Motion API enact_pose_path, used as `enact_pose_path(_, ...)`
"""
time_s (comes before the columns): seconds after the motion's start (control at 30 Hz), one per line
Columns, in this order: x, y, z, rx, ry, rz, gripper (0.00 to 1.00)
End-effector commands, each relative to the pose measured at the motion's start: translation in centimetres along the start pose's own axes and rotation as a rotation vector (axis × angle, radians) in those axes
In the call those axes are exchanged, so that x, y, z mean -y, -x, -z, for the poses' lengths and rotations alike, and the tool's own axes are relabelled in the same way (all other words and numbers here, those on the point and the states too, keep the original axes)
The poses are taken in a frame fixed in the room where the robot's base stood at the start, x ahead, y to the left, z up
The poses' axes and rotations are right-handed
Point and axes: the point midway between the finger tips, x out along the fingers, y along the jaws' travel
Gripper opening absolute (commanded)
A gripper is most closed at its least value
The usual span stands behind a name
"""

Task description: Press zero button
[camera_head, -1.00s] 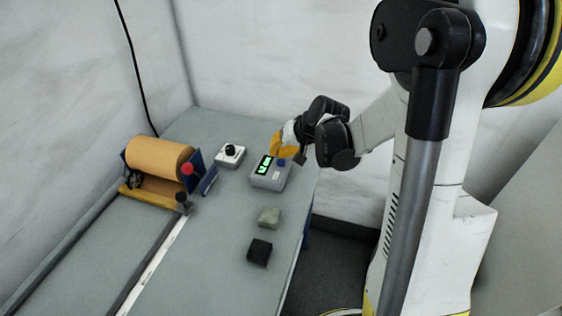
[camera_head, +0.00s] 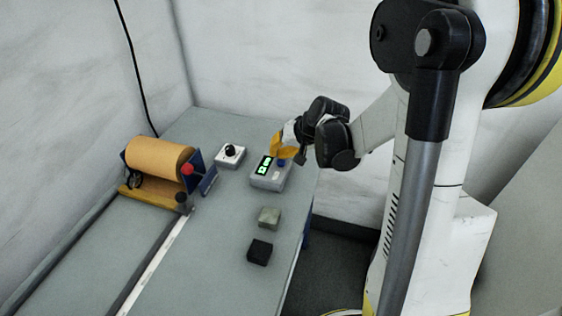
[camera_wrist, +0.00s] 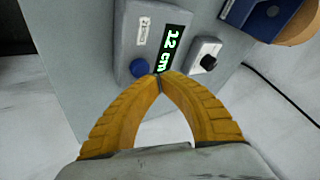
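A grey box (camera_head: 272,182) with a green lit display (camera_head: 264,165) sits near the table's right edge. In the wrist view the box (camera_wrist: 140,55) has a display (camera_wrist: 173,47) reading 12 cm. A round blue button (camera_wrist: 139,68) sits beside the display, and a pale label (camera_wrist: 143,30) with small, unclear writing lies farther along. In the head view the blue button (camera_head: 281,162) is partly by the fingers. My gripper (camera_wrist: 158,79) has its yellow fingertips together with nothing between them. The tips are close to the blue button and the display's end; contact cannot be told. My gripper (camera_head: 280,155) comes from the right.
A grey box with a black knob (camera_head: 231,151) stands left of the display box. A copper-coloured roll (camera_head: 158,157) on a stand with a red knob (camera_head: 187,169) is farther left. A greenish block (camera_head: 269,217) and a black block (camera_head: 260,252) lie nearer.

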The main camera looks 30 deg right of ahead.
Motion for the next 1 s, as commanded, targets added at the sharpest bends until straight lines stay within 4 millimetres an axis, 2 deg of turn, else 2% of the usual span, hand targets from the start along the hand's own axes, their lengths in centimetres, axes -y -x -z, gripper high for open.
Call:
enact_pose_path(0.2, -0.36, -0.68, -0.36, 0.000, 0.000, 0.000, 0.00)
enact_pose_path(1.0, -0.56, -1.04, -0.56, 0.000, 0.000, 0.000, 0.00)
